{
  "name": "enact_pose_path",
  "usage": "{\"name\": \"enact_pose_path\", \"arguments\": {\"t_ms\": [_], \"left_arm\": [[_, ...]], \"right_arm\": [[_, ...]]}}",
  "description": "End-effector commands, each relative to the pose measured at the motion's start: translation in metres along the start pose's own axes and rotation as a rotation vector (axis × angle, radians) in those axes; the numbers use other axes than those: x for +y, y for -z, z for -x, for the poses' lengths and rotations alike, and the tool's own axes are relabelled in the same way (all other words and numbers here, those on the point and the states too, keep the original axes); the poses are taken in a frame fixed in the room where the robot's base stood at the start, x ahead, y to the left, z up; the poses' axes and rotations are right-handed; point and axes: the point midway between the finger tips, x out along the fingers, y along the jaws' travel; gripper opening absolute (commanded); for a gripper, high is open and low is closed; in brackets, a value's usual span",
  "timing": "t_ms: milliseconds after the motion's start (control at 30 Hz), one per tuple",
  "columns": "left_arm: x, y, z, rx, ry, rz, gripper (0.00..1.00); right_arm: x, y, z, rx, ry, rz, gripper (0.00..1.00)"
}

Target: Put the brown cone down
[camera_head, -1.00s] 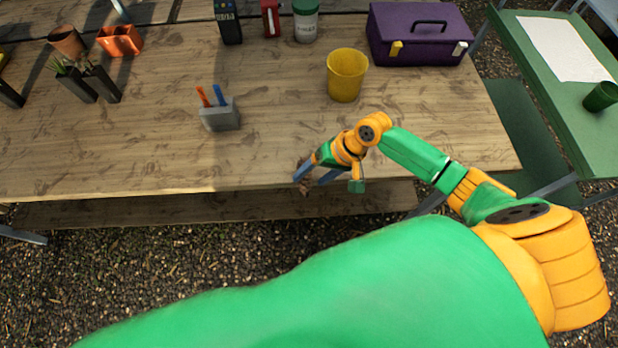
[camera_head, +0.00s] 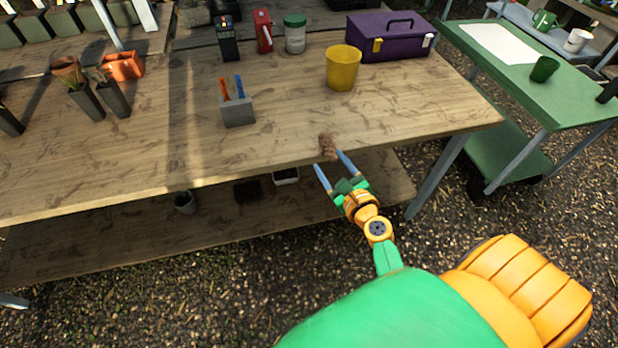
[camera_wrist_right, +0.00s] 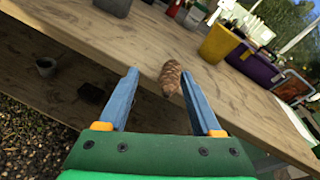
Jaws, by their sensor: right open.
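The brown cone (camera_head: 327,146) rests on the wooden table (camera_head: 270,150) close to its front edge. It also shows in the right wrist view (camera_wrist_right: 171,78), just beyond and between the fingertips. My right gripper (camera_head: 330,160) is open, with its two blue fingers apart and pointing at the cone from in front of the table edge. My left gripper is in neither view.
A yellow pot (camera_head: 342,70) stands behind the cone, and a grey holder with tools (camera_head: 238,112) stands to its left. A purple toolbox (camera_head: 388,42) is at the back right. A lower shelf (camera_head: 230,225) runs under the table. The tabletop around the cone is clear.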

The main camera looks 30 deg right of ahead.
Motion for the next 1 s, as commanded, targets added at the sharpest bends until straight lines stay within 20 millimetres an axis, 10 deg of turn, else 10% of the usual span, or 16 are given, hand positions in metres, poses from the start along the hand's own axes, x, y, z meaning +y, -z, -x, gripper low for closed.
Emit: {"name": "enact_pose_path", "arguments": {"t_ms": [733, 1000], "left_arm": [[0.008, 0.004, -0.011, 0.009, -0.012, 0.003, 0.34], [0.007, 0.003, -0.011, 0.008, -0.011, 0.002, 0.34]], "right_arm": [[-0.019, 0.022, -0.062, 0.043, 0.065, -0.058, 0.66], [-0.019, 0.023, -0.062, 0.044, 0.065, -0.058, 0.00]]}}
